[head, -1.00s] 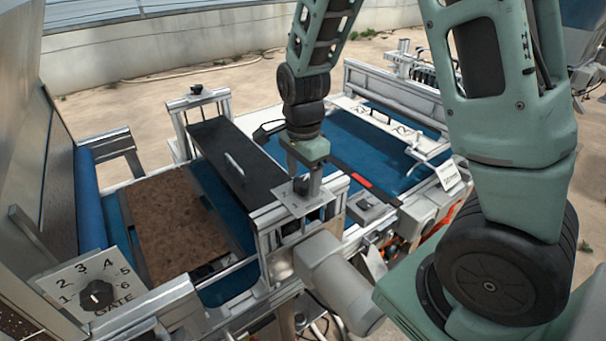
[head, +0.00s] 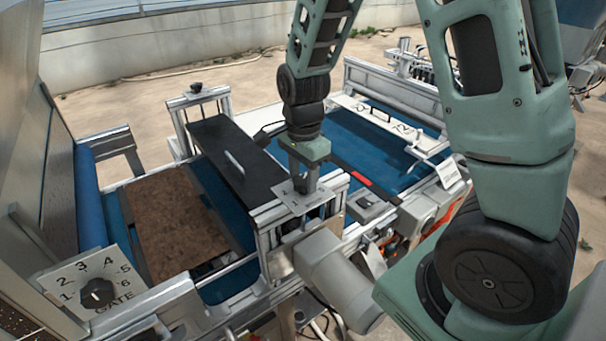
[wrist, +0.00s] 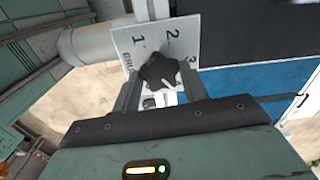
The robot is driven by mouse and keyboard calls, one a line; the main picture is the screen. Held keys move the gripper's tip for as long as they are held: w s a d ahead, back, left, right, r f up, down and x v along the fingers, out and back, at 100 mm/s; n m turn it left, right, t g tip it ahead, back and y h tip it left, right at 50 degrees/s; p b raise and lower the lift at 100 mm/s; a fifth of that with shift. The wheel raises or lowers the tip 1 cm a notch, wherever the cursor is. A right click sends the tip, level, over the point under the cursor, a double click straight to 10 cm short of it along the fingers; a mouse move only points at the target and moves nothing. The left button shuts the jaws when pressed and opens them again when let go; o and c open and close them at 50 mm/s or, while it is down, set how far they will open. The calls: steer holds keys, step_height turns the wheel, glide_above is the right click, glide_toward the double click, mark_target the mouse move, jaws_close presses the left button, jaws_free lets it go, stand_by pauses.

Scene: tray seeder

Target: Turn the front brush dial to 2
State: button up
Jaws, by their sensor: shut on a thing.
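The knob's pointer is not clear to me. In the head view my gripper (head: 303,186) points down onto the plate (head: 318,212), on top of the near post of the brush frame. There the knob is hidden by the fingers.
A gate dial (head: 97,293) with numbers 1 to 6 is at the lower left. A black cover with a handle (head: 222,148) lies beside the post. A grey motor (head: 335,280) sticks out below my gripper. A brown tray (head: 168,225) lies on the blue belt.

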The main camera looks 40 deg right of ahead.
steer(key=n, duration=0.6)
steer(key=shift+n, duration=0.4)
steer(key=n, duration=0.3)
steer(key=shift+n+b, duration=0.35)
steer(key=shift+n, duration=0.05)
steer(key=n, duration=0.3)
steer(key=shift+n, duration=0.3)
steer(key=n, duration=0.4)
steer(key=shift+r, duration=0.1)
steer(key=shift+n+p, duration=0.65)
steer(key=shift+n, duration=1.75)
steer(key=shift+w, duration=0.1)
steer(key=o, duration=1)
